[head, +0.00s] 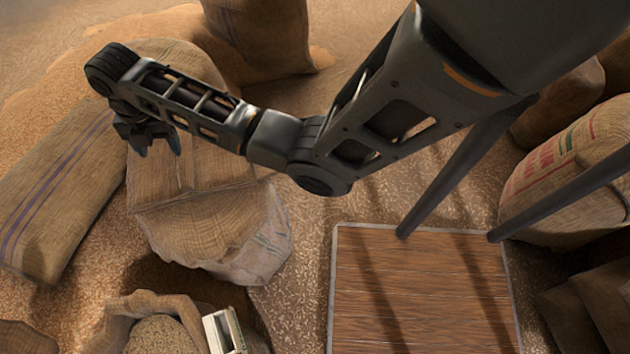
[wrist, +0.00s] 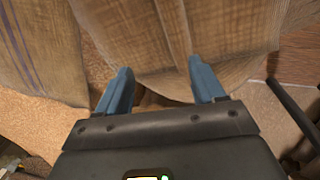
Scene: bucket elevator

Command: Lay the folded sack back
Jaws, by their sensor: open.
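A pale burlap sack (head: 210,225) sits left of centre in the head view, with creased, folded-looking cloth on its top and coloured stripes low on its right side. I take it to be the folded sack; its cloth (wrist: 150,35) fills the top middle of the wrist view. My gripper (head: 158,148) hangs over the sack's upper left part. Its blue fingers (wrist: 159,66) are spread apart, with burlap showing between and beyond them. I see nothing clamped between them. Whether the fingertips touch the cloth cannot be told. My forearm hides part of the sack's far side.
A purple-striped sack (head: 55,200) lies at left. An open grain sack (head: 155,335) with a white box-like object (head: 222,332) is at the bottom. A wooden platform (head: 420,290) lies right of centre. More sacks (head: 570,180) stand at right. Loose grain covers the floor.

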